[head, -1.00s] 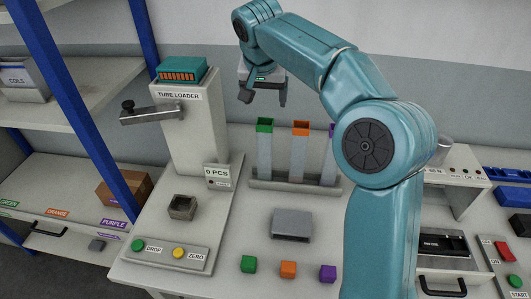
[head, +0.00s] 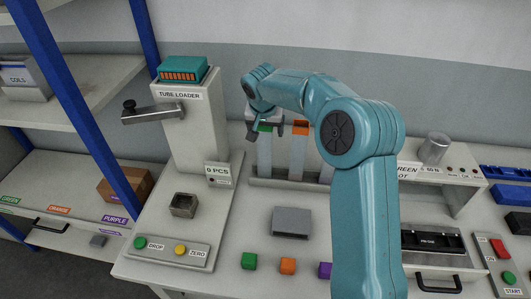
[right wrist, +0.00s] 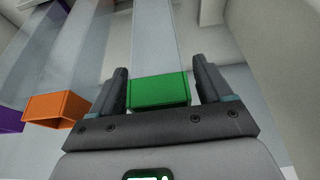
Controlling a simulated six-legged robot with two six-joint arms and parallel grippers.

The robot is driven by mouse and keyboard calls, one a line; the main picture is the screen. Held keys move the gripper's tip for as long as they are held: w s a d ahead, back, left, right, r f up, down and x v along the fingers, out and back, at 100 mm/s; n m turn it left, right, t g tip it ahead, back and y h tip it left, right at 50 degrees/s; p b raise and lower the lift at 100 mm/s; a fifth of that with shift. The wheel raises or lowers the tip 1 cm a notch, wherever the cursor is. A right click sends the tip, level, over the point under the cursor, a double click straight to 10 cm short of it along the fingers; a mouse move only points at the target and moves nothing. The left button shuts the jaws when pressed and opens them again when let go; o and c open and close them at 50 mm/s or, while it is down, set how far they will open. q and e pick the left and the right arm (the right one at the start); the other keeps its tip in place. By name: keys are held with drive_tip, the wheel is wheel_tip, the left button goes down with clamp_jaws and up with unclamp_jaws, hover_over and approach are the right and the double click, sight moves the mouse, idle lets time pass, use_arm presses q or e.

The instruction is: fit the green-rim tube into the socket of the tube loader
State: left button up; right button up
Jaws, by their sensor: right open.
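The green-rim tube (head: 265,158) stands upright in the rack behind the table's middle, its green rim at the top. In the right wrist view the green rim (right wrist: 158,91) lies between the two fingers. My right gripper (head: 264,130) is open around the rim, with a finger on each side and a gap showing beside them. The tube loader (head: 190,135) stands to the left, and its square socket (head: 183,204) on the base looks empty. My left gripper is not in view.
An orange-rim tube (head: 299,155) stands just right of the green one in the rack (head: 285,184). A grey block (head: 291,221) and coloured cubes (head: 249,261) lie in front.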

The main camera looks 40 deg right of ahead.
drive_tip(key=shift+w, duration=0.1)
drive_tip(key=shift+a, duration=0.15)
drive_tip(key=shift+s+r, duration=0.1)
drive_tip(key=shift+s, duration=0.1)
drive_tip(key=c, duration=1.4)
drive_tip(key=shift+w, duration=0.1)
